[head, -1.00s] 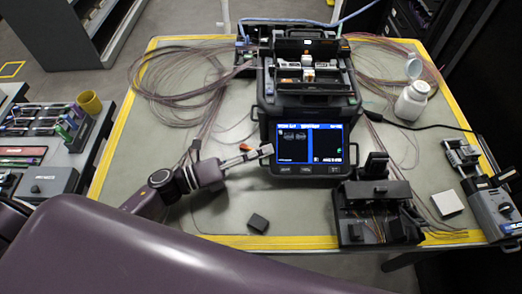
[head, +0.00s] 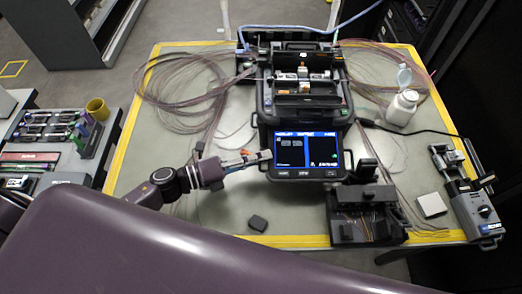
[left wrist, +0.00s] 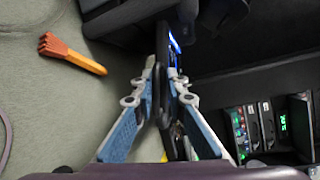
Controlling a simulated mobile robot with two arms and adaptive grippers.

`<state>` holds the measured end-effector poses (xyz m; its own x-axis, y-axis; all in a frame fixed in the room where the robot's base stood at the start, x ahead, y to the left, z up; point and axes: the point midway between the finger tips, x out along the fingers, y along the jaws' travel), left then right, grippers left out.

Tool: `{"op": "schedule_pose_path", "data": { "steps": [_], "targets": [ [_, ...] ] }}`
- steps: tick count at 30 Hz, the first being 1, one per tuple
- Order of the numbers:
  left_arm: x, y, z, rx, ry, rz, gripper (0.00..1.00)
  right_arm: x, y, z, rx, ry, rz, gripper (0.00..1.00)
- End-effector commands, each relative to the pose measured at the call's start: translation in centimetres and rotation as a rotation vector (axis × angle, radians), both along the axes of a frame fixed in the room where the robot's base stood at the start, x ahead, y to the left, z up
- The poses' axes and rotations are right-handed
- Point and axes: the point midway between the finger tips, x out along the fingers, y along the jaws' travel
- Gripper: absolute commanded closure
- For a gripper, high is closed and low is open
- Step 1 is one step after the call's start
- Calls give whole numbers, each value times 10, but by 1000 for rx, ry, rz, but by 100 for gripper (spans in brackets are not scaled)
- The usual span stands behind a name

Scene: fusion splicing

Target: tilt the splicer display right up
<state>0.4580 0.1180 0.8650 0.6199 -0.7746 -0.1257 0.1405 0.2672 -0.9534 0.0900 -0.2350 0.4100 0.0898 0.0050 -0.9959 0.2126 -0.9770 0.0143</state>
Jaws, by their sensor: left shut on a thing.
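The fusion splicer (head: 303,105) stands at the middle of the table. Its display (head: 307,155) is lit blue and black and hangs out at the front, tilted, its face seen from above. My left gripper (head: 262,156) is at the display's left edge, reaching in from the left. In the left wrist view its two blue-padded fingers (left wrist: 164,88) are closed on the thin dark edge of the display (left wrist: 162,65), one on each side. Most of the screen face is hidden there. My right gripper does not show.
A black fixture (head: 365,215) stands just right of the display. An orange-brown brush (left wrist: 72,52) lies near my left gripper. A white bottle (head: 402,107) and coiled fibres stand farther back.

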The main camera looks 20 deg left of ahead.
Motion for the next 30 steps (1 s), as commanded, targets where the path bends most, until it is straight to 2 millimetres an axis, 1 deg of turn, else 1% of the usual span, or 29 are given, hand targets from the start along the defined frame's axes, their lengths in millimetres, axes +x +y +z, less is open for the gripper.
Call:
{"op": "schedule_pose_path", "data": {
  "steps": [1, 3, 15, 16, 18, 26, 30],
  "targets": [
    [0, 2, 6, 0, 19, 2, 100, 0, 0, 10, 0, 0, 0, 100],
    [-1, 2, 6, -6, 36, 2, 100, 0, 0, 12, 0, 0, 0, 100],
    [-1, 2, 4, -11, 51, 3, 100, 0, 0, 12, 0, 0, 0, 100],
    [-1, 2, 4, -11, 51, 3, 84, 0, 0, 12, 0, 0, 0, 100],
    [-1, 2, 4, -12, 52, 3, 77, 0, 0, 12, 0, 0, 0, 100],
    [-1, 1, 5, -14, 51, 2, 76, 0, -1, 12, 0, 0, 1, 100],
    [-6, 6, 5, -14, 53, 2, 76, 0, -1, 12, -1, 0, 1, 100]
  ]
}}
